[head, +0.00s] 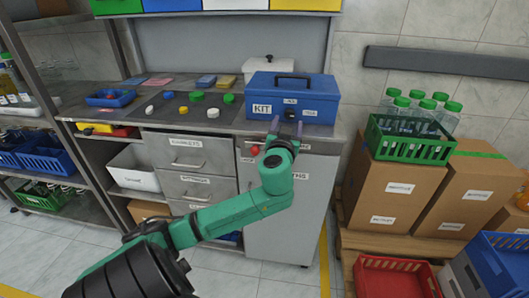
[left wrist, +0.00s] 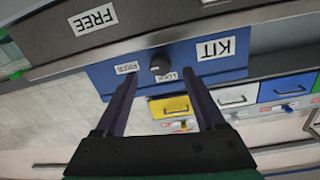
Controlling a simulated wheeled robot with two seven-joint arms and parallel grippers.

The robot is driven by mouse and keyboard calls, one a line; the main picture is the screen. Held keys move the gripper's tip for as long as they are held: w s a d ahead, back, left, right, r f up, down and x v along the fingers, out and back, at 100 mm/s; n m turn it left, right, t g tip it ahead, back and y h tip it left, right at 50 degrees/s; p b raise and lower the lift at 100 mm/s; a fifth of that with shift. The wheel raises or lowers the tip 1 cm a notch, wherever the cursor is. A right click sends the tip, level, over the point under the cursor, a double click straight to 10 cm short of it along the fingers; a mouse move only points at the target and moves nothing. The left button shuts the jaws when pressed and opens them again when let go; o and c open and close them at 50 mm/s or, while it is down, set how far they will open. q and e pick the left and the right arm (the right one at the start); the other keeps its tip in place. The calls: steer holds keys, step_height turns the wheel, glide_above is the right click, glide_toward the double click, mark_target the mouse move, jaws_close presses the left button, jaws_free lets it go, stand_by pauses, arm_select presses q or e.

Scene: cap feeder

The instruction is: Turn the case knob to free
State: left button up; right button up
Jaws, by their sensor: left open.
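The blue case (head: 318,98) with a KIT label and a top handle stands on the grey counter. Its front also shows in the left wrist view (left wrist: 105,80), upside down. The dark round knob (left wrist: 160,65) sits on this front between two small white labels; I cannot tell for sure which way it points. My left gripper (head: 285,128) is in front of the case, and in the left wrist view it (left wrist: 162,74) is open and empty. Its fingertips lie on either side of the knob, apart from it as far as I can see. My right gripper is not in view.
Coloured caps (head: 197,96) lie on the counter (head: 130,112) left of the case, with a small blue tray (head: 110,97) farther left. A white lidded box (head: 270,68) stands behind the case. Cardboard boxes (head: 390,190) and a green bottle crate (head: 410,145) stand at right.

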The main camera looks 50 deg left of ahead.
arm_select(q)
steer(key=v, duration=1)
steer(key=w+a+f+m+g+h+p, duration=0.2)
steer(key=f+p, duration=0.2)
steer(key=f, duration=0.3)
steer(key=w+a+f+m+g+h+p, duration=0.1)
steer(key=f+m+g+p, duration=0.15)
steer(key=f, duration=0.45)
steer(key=s+f+m+g+h+p, duration=0.1)
steer(key=s+f+g+p, duration=0.1)
steer(key=f, duration=0.6)
steer(key=s+f+g+h+p, duration=0.2)
steer(key=s+f+p, duration=0.3)
steer(key=f+p, duration=0.1)
steer(key=shift+s+d+f+m, duration=0.3)
steer(key=shift+d+f, duration=0.2)
steer(key=shift+f, duration=0.35)
